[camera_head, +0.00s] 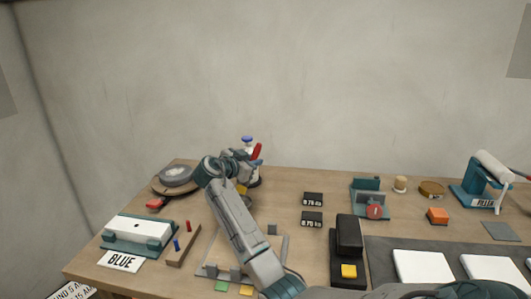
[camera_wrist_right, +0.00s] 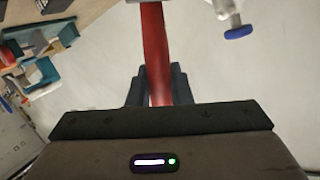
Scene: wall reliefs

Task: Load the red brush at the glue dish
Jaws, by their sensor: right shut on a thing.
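My right gripper (camera_head: 250,158) is at the back left of the table in the head view, at the end of my arm. It is shut on the red brush (camera_head: 257,152), whose red handle stands up, slightly tilted. In the right wrist view the red handle (camera_wrist_right: 155,50) runs between the dark fingers (camera_wrist_right: 153,88). The brush's lower end is hidden. A white item with a blue top (camera_head: 247,139) stands close behind the gripper; its blue end (camera_wrist_right: 238,32) shows in the right wrist view. I cannot tell which thing is the glue dish. My left gripper is not in view.
A grey round piece on a wooden base (camera_head: 175,177) lies left of the gripper. A white block on a teal stand (camera_head: 140,232) and a peg rack (camera_head: 183,245) are front left. A black stand (camera_head: 347,250) is front centre. Bare tabletop lies around the black labels (camera_head: 312,199).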

